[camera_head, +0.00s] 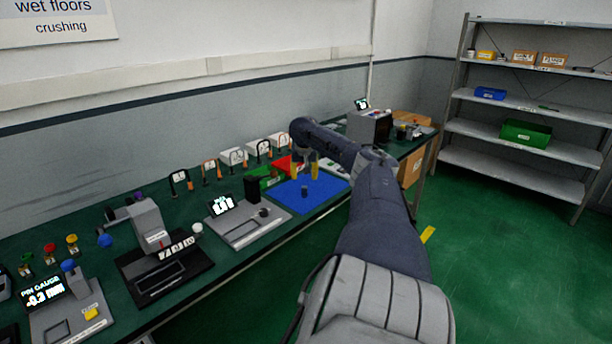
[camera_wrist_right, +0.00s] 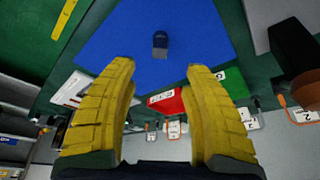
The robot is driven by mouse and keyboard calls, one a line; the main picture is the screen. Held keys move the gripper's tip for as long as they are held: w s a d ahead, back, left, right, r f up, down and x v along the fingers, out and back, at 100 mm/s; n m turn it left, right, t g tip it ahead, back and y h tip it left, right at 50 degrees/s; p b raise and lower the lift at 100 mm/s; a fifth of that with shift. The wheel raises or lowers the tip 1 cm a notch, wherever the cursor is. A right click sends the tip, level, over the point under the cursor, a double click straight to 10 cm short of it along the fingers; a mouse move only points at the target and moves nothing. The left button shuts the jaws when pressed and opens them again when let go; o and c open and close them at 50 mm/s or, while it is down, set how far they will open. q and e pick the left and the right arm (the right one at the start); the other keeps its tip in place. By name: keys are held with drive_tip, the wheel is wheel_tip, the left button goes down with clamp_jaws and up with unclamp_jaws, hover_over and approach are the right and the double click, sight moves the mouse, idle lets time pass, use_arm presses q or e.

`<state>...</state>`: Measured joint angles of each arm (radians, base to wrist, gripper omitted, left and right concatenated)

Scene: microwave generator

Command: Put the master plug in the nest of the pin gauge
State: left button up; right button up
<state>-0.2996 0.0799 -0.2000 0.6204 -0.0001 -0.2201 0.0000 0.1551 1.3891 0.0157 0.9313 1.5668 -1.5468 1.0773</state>
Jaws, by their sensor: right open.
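A small dark cylindrical plug, seemingly the master plug (camera_head: 304,190), stands on the blue mat (camera_head: 328,187). My left gripper is not in view.
Between mat and pin gauge stand a grey gauge plate (camera_head: 245,226) with a display and black block, and a black-based device (camera_head: 160,262). Red and green trays (camera_head: 285,165) and several small stands line the back. A shelf unit (camera_head: 530,110) is far right.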

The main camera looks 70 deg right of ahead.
idle(0.3)
approach(304, 187)
drive_tip(key=x, duration=0.5)
drive_tip(key=shift+s+f, duration=0.1)
drive_tip(key=shift+f, duration=0.35)
idle(0.9)
drive_tip(key=shift+f, duration=0.1)
drive_tip(key=shift+x, duration=2.45)
drive_tip(key=shift+d, duration=0.15)
